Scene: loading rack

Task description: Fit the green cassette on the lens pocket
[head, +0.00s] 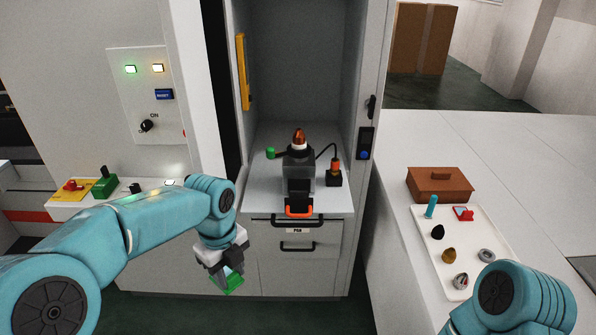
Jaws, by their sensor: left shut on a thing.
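My left gripper (222,264) is shut on the green cassette (234,284), low in front of the drawers and left of centre. The gripper's fingers hide part of the cassette. A dark grey device (299,172) stands upright on the cabinet shelf, with an amber and white top. At its front foot is an orange-rimmed part (299,211) over the shelf's front edge. I cannot tell for sure which part is the lens pocket. The cassette is apart from the device, below and to its left. My right gripper is out of view; only a right arm link shows.
The cabinet's side walls flank the shelf (262,203). Drawers with dark handles (297,246) lie below it. A white tray (487,235) with several small parts and a brown box (440,185) stand on the right counter. A green block (104,186) sits on the left ledge.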

